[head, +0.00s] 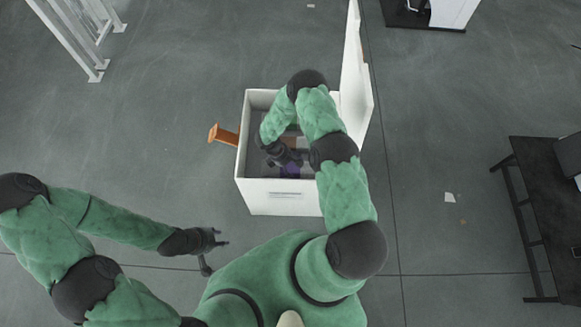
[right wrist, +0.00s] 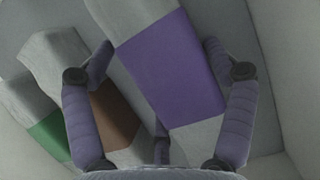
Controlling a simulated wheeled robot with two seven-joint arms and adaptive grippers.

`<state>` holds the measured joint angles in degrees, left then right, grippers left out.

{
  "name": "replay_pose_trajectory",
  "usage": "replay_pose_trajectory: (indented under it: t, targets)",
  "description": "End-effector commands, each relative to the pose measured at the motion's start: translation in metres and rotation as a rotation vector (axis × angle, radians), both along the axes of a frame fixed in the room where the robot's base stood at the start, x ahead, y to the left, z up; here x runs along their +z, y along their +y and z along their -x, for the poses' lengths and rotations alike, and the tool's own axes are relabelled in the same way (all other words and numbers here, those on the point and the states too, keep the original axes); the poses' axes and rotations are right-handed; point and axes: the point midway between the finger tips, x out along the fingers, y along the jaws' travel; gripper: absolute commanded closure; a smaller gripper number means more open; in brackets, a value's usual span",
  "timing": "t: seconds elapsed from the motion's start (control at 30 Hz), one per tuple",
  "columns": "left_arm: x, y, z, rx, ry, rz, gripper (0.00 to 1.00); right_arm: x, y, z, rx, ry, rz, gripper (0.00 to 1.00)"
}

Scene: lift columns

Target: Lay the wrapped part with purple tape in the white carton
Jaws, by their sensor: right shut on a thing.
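The white carton (head: 262,198) stands open on the floor in front of me, its lid raised on the right. My right gripper (head: 287,160) reaches down inside it. It is shut on the wrapped part with purple tape (right wrist: 172,70), a pale wrapped block with a wide purple band; its purple also shows in the head view (head: 291,171). In the right wrist view the right gripper's fingers (right wrist: 160,65) stand on either side of this part. I cannot tell whether the part touches the carton floor. My left gripper (head: 215,252) is open and empty, outside the carton at the lower left.
Wrapped parts with brown tape (right wrist: 115,115) and green tape (right wrist: 48,136) lie left of the purple one inside the carton. An orange piece (head: 222,135) sticks out at the carton's left wall. A dark table (head: 545,190) stands right; pale rails (head: 75,35) stand upper left.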

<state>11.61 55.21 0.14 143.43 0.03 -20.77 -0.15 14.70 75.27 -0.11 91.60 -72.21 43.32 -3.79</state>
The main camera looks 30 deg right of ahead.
Motion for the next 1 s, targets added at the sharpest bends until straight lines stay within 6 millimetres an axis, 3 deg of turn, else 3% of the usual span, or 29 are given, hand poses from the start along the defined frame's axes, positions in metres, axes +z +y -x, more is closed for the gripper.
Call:
replay_pose_trajectory:
  t: [0.07, 0.47, 0.5, 0.53, 1.0]
  targets:
    - [-0.0059, 0.0000, 0.0000, 0.000, 0.000, 0.000, 0.60, -0.0100, -0.0001, -0.0004, -0.001, 0.000, 0.000, 0.75]
    - [-0.0045, 0.0000, 0.0000, 0.000, 0.000, 0.000, 0.60, -0.0119, -0.0003, -0.0007, -0.001, -0.001, 0.001, 0.75]
    - [-0.0045, 0.0000, 0.0000, 0.000, 0.000, 0.000, 0.60, -0.0120, 0.0001, -0.0003, -0.001, 0.000, 0.000, 0.04]
    - [-0.0045, 0.0000, 0.0000, 0.000, 0.000, 0.000, 0.60, -0.0120, 0.0001, -0.0003, -0.001, 0.000, 0.000, 0.00]
    - [-0.0023, 0.0000, 0.0001, 0.000, 0.000, 0.000, 0.60, -0.0053, 0.0010, -0.0012, 0.000, -0.001, 0.000, 0.00]
